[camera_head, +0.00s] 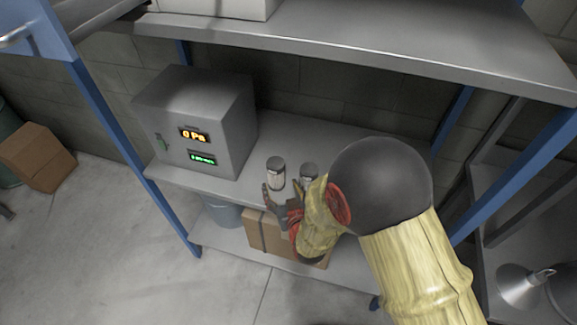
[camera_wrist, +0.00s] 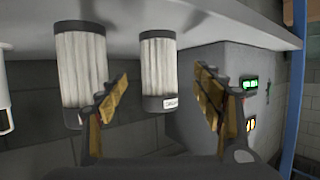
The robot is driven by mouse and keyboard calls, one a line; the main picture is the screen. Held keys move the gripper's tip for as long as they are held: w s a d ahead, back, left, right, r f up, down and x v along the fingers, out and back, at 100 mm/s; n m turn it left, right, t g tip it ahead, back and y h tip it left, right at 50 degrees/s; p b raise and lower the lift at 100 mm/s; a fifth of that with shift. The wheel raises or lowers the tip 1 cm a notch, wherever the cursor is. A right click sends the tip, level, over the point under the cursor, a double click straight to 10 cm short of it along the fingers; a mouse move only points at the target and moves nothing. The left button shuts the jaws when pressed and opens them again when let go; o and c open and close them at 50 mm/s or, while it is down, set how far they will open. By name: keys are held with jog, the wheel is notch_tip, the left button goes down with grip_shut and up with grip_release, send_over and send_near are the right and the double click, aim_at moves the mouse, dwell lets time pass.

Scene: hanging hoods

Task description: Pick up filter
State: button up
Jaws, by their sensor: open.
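A filter, a pale pleated cylinder with dark end caps (camera_head: 276,174), stands upright near the front of the shelf. It also shows in the wrist view (camera_wrist: 158,72), which is upside down. My gripper (camera_head: 281,193) is open, its fingers on either side of this filter in the picture. In the wrist view the gripper (camera_wrist: 160,82) frames the filter with a gap on both sides. I cannot tell how deep it sits between the fingertips. A second, similar filter (camera_head: 309,169) stands close by, partly hidden by my gripper; it shows in the wrist view (camera_wrist: 80,65) beside one finger.
A grey box with lit displays (camera_head: 197,120) stands on the same shelf (camera_head: 345,133), left of the filters. Another shelf (camera_head: 370,45) hangs above. A blue post (camera_head: 130,150) rises at left. A cardboard box (camera_head: 265,232) and bucket (camera_head: 222,212) are below. A third cylinder (camera_wrist: 5,95) is cut off.

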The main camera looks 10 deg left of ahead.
jog(key=shift+x, duration=1.35)
jog(key=shift+b+x, duration=0.4)
jog(key=shift+x, duration=2.1)
jog(key=shift+d, duration=0.1)
jog(key=shift+c, duration=0.9)
jog(key=c, duration=1.1)
jog(key=shift+w, duration=0.1)
jog(key=shift+c, duration=0.7)
jog(key=shift+r, duration=0.1)
